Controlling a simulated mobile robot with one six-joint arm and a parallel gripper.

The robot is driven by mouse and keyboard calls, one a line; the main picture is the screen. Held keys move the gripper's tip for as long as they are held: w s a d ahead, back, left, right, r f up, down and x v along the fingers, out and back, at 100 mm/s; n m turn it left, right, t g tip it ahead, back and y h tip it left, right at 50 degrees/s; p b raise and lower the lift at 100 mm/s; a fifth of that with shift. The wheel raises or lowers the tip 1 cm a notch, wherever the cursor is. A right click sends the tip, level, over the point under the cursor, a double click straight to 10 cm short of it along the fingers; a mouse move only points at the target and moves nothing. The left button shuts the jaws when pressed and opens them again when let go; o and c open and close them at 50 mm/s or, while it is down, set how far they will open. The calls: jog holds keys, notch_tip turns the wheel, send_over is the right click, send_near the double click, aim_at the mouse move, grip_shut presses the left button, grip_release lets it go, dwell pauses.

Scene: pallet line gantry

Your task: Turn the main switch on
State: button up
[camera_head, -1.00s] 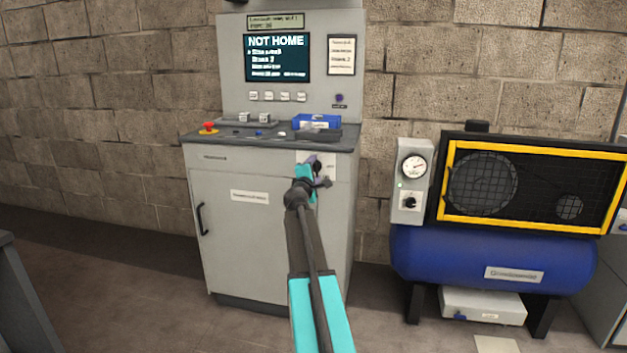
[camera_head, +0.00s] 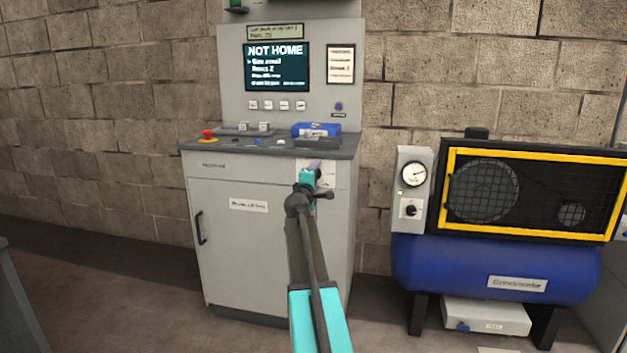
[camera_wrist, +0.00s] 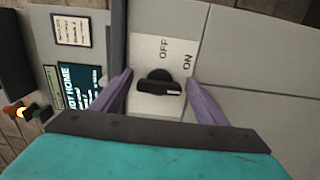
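The main switch is a black rotary knob (camera_wrist: 160,82) on a white plate (camera_wrist: 147,50) marked OFF and ON. In the wrist view, a white mark shows at the knob's right end, away from both words. My gripper (camera_wrist: 160,77) is open, with one purple finger on each side of the knob; I cannot tell whether either touches it. In the head view, my gripper (camera_head: 314,168) is in front of the white plate (camera_head: 329,172) at the cabinet's upper right front. My gripper hides the knob there.
The grey control cabinet (camera_head: 235,255) has a NOT HOME screen (camera_head: 277,67), a red emergency button (camera_head: 207,134) and a blue item (camera_head: 317,129) on its ledge. A blue compressor tank (camera_head: 495,265) with a gauge box (camera_head: 412,190) stands right. Floor shows between them.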

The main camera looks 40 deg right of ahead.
jog(key=shift+o, duration=0.5)
jog(key=shift+w+a, duration=0.15)
jog(key=shift+a, duration=0.2)
jog(key=p+v, duration=0.1)
jog(key=v, duration=1.2)
jog(key=shift+s+p, duration=0.35)
